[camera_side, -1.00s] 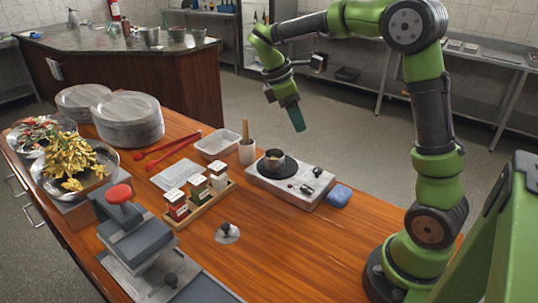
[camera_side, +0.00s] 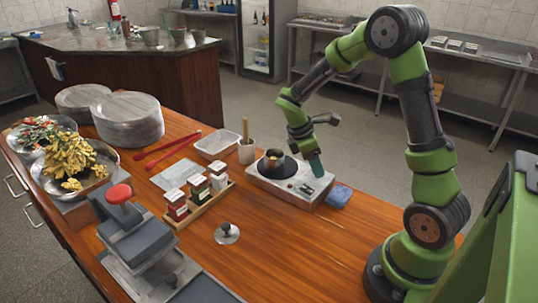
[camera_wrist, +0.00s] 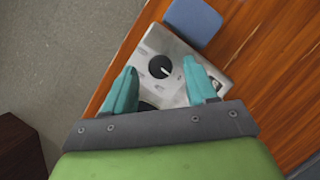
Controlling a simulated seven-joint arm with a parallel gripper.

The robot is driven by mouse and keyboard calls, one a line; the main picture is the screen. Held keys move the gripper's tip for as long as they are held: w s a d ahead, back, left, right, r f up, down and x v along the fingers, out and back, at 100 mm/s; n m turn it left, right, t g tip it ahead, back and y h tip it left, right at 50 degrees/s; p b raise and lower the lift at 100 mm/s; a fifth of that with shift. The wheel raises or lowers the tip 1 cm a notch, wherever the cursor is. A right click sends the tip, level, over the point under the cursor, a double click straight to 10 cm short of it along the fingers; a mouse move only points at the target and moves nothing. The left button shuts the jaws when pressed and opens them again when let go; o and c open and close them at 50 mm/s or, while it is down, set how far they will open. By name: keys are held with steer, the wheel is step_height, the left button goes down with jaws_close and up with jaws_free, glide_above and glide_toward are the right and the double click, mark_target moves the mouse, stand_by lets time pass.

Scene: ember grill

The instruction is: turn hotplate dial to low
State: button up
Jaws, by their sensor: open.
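The hotplate's top also shows in the wrist view (camera_wrist: 182,49). There a round black dial (camera_wrist: 160,67) with a pale pointer mark, aimed toward the lower right, lies between my fingertips. My gripper (camera_wrist: 159,68) is open, with one teal finger on each side of the dial; I cannot tell whether they touch it. In the side view my gripper (camera_side: 317,168) points down over the hotplate's right end and hides part of its controls.
A blue sponge (camera_side: 338,196) lies just right of the hotplate and shows at the top of the wrist view (camera_wrist: 193,20).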

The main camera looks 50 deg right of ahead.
steer(key=shift+s+d+f, duration=0.1)
steer(key=shift+s+f, duration=0.05)
steer(key=shift+f, duration=0.3)
steer(key=shift+c, duration=0.2)
steer(key=c, duration=1)
steer(key=m+y, duration=0.1)
steer(key=m, duration=0.2)
steer(key=m+g+y, duration=0.1)
steer(key=m, duration=0.1)
steer(key=shift+d+m, duration=0.2)
steer(key=shift+m, duration=0.2)
steer(key=m+y, duration=0.1)
steer(key=m, duration=0.2)
steer(key=m+y, duration=0.1)
steer(key=m, duration=0.1)
steer(key=shift+d+r+m, duration=0.1)
steer(key=shift+d+m, duration=0.1)
steer(key=shift+m, duration=0.2)
